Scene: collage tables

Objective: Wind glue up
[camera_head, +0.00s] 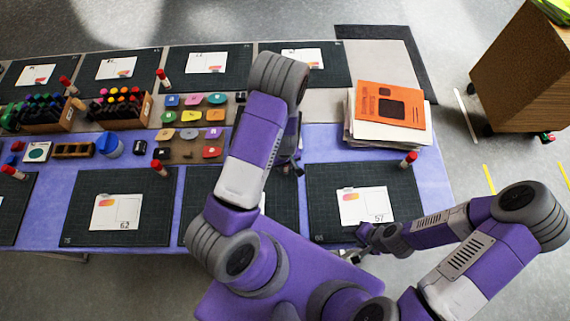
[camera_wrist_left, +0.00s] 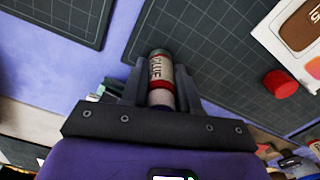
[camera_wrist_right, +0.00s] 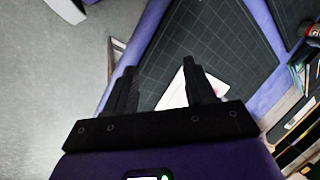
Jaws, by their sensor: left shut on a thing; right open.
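A glue stick (camera_wrist_left: 161,78) with a white "GLUE" label and red bands is between the fingers of my left gripper (camera_wrist_left: 158,68), which is shut on it. How far its glue shows cannot be told. In the head view my left arm largely hides this gripper and the stick. A small red cap-like piece (camera_wrist_left: 280,83) is on the dark mat beside it. My right gripper (camera_wrist_right: 160,66) is open and empty over the edge of a mat with a white card (camera_wrist_right: 178,92). In the head view my right gripper (camera_head: 366,240) is by the table's front edge, near card 57 (camera_head: 365,206).
Other red-capped glue sticks stand on the table, one at the right (camera_head: 408,159) and one at the left (camera_head: 159,167). A paper stack with an orange cover (camera_head: 390,104) lies at the back right. Marker boxes (camera_head: 119,110) stand left.

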